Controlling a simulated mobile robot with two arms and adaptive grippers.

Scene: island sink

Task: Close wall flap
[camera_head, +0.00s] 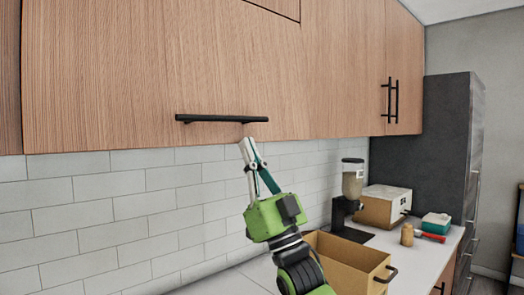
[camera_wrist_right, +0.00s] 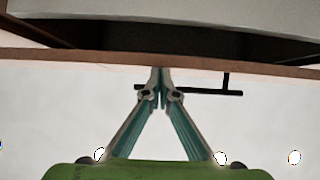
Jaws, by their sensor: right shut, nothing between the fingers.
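The wall flap (camera_head: 150,70) is a wide wood-grain cabinet front above the tiled wall. In the head view it hangs down and looks roughly in line with the neighbouring fronts; I cannot tell whether a small gap is left. Its horizontal black bar handle (camera_head: 221,118) is near the lower edge, and it shows in the wrist view (camera_wrist_right: 205,92). My right gripper (camera_head: 246,142) is shut and empty, pointing up, its tips at the flap's lower edge near the handle's right end. In the wrist view the tips (camera_wrist_right: 161,90) overlap the handle; contact is unclear. My left gripper is out of view.
Below on the white counter are an open tan box (camera_head: 345,262), a dispenser (camera_head: 352,185), a toaster-like appliance (camera_head: 383,206), and small items. A dark fridge (camera_head: 418,135) stands at the right. Vertical handles (camera_head: 390,100) stick out from the right cabinet doors.

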